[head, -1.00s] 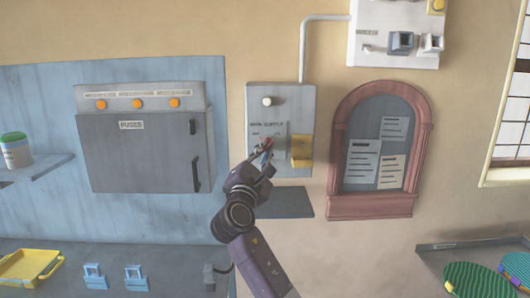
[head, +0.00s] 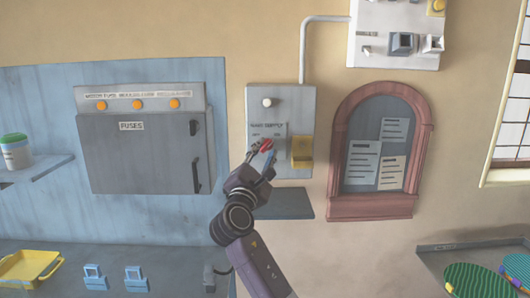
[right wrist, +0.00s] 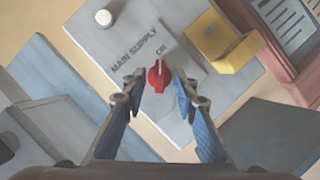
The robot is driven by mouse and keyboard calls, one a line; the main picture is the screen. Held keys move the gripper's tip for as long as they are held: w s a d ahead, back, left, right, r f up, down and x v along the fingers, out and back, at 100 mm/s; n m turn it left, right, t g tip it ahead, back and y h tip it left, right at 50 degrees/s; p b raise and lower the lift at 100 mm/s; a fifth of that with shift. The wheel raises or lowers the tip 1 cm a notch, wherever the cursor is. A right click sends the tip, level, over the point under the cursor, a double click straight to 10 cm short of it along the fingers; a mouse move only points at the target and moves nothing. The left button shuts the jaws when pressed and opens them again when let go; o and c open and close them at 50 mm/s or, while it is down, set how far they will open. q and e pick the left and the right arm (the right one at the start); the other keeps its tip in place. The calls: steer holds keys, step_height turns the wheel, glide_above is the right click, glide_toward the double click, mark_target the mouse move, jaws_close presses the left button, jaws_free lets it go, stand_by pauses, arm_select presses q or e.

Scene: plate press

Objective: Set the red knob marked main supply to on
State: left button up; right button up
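The red knob (head: 266,145) is on the grey main supply panel (head: 255,110). In the right wrist view the knob (right wrist: 159,78) has a pale pointer mark that faces the ON label. My right gripper (head: 258,161) is just below the knob in the head view. In the right wrist view the right gripper (right wrist: 158,88) is open, with one blue-padded finger on each side of the knob and a gap to each. It holds nothing. My left gripper is not in view.
A yellow block (head: 302,152) projects from the panel right of the knob. A white button (head: 267,102) is above it. A grey fuse cabinet (head: 145,155) is to the left, and an arched notice board (head: 375,150) is to the right. A dark ledge (head: 285,204) is below the panel.

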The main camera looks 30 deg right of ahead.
steer(key=v, duration=1.1)
steer(key=shift+a, duration=0.2)
steer(key=shift+s+f, duration=0.15)
steer(key=shift+f, duration=0.05)
